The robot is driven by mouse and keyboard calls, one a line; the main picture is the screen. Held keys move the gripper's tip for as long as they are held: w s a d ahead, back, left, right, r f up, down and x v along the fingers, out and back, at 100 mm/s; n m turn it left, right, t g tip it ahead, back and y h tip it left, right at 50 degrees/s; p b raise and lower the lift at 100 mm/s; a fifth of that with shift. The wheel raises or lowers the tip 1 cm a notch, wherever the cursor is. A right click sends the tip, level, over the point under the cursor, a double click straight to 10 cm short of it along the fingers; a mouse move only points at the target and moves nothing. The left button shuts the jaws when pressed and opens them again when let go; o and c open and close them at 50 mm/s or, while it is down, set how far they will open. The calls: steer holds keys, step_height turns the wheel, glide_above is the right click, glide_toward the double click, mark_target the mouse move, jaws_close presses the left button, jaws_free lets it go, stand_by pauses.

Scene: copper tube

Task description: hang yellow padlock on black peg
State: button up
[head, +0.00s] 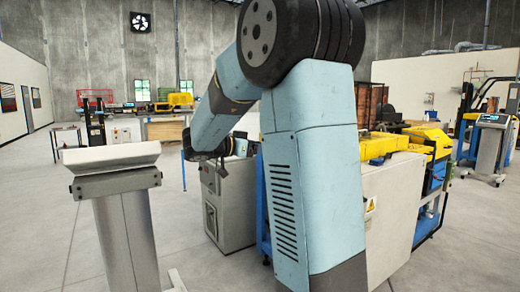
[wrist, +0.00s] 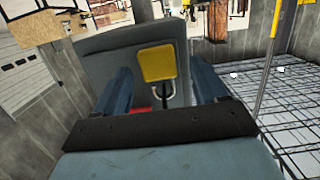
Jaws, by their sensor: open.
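The yellow padlock (wrist: 159,64) shows in the wrist view, in front of a dark grey panel (wrist: 105,52). Its yellow body is at the top of the picture and its thin shackle points down, towards my gripper's base. My gripper (wrist: 160,72) is open, with one blue finger on each side of the padlock and a visible gap to each. I cannot tell how deep the padlock lies between the fingers. In the head view my arm crosses the middle, and I cannot make out the padlock there. I cannot pick out the black peg in either view.
A small red patch (wrist: 140,109) shows below the padlock. A yellow post (wrist: 275,20) and wire grid stand at the right of the wrist view. In the head view a grey pedestal (head: 127,225) stands left and a white cabinet (head: 392,210) right.

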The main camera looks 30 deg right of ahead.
steer(key=a+r, duration=0.2)
steer(key=a, duration=1.2)
steer(key=w+a+r+n+t+y, duration=0.1)
steer(key=w+r+n+t+y, duration=0.2)
steer(key=t, duration=0.4)
steer(key=w+r+n+t+y, duration=0.2)
steer(key=r+n+t, duration=0.1)
steer(key=r+t, duration=0.25)
steer(key=s+a+f+n+t+y, duration=0.2)
steer(key=s+a+n+t+y, duration=0.25)
steer(key=a+n+y, duration=0.35)
steer(key=s+d+f+n+g+y, duration=0.1)
steer(key=s+f+g, duration=0.5)
steer(key=s+f, duration=0.3)
steer(key=s+d+f+n+g+y, duration=0.1)
steer(key=s+f+g, duration=0.5)
steer(key=s, duration=1.1)
step_height(320, 180, down, 3)
steer(key=shift+d+f+n+y, duration=0.1)
steer(key=shift+d+n+y, duration=0.2)
steer(key=shift+n+y, duration=0.4)
steer(key=shift+s, duration=0.1)
